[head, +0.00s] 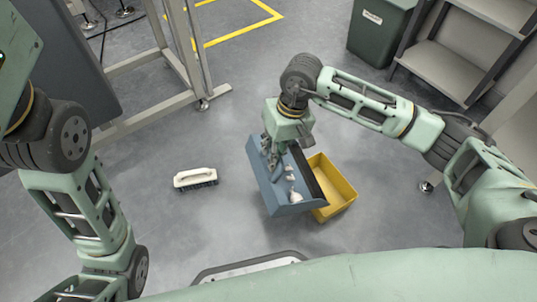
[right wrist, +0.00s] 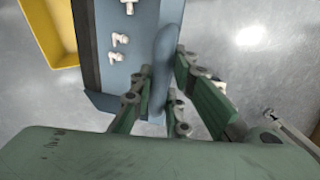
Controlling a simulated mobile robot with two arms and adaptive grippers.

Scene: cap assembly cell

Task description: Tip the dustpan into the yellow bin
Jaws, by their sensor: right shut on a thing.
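The blue-grey dustpan (head: 262,178) hangs in the middle of the head view, with several small white pieces (head: 295,196) on it. My right gripper (head: 274,148) is shut on its handle. The right wrist view shows the fingers (right wrist: 163,78) around the blue handle (right wrist: 166,48) and white fittings (right wrist: 121,40) on the pan. The yellow bin (head: 342,202) stands on the floor at the dustpan's right, and the pan hides its left part. Its corner also shows in the right wrist view (right wrist: 52,30). My left gripper is out of view.
A white hand brush (head: 195,177) with dark bristles lies on the floor left of the dustpan. A dark green container (head: 376,32) and grey shelves (head: 445,70) stand at the back right. A metal frame (head: 160,110) stands at the left. The floor around the brush is clear.

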